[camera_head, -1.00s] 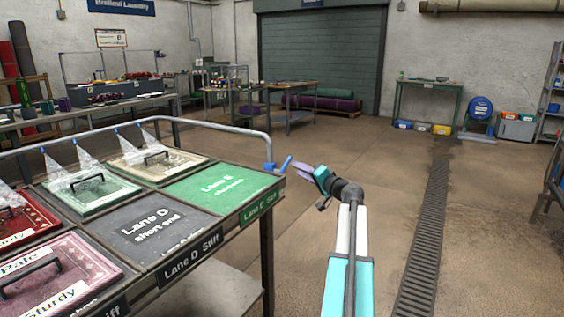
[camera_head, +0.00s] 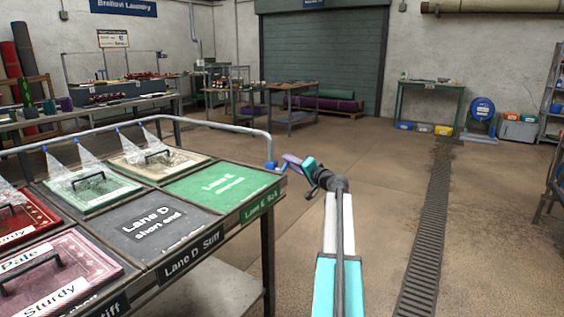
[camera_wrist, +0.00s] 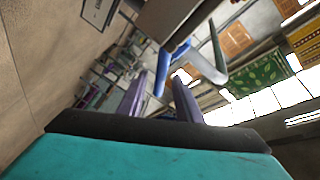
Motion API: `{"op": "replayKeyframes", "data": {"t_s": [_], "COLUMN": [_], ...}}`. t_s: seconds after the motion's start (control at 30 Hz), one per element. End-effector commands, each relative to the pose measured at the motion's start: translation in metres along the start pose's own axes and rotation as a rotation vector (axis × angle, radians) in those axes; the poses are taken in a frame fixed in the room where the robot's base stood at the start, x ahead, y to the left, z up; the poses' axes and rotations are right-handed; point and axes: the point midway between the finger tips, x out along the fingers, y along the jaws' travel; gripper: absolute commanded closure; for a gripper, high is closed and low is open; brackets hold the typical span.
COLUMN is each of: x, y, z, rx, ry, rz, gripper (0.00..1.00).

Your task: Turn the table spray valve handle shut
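The blue spray valve (camera_head: 271,165) sits at the right end of the grey spray pipe, by the table's far right corner. Its blue lever handle (camera_wrist: 162,76) shows in the wrist view as a bar lying between my two purple fingers. My gripper (camera_head: 290,159) is at the valve in the head view and mostly hides the handle. In the wrist view my gripper (camera_wrist: 158,88) is open, with a gap on either side of the handle; I cannot tell whether either finger touches it. Water fans (camera_head: 90,160) spray from nozzles on the pipe (camera_head: 215,125).
The table carries several lane panels, with the green Lane E panel (camera_head: 222,184) nearest the valve. A long floor drain (camera_head: 425,225) runs to the right. The floor around my arm is clear. Other benches (camera_head: 290,95) stand far behind.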

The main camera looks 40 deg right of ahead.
Motion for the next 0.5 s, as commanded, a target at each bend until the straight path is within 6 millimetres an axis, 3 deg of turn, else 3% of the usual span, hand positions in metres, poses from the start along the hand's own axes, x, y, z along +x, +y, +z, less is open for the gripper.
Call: {"op": "replayKeyframes", "data": {"t_s": [0.5], "x": [0.055], "y": [0.001], "z": [-0.001], "rx": [-0.001], "ry": [0.000], "rz": [0.001], "gripper": [0.68]}}
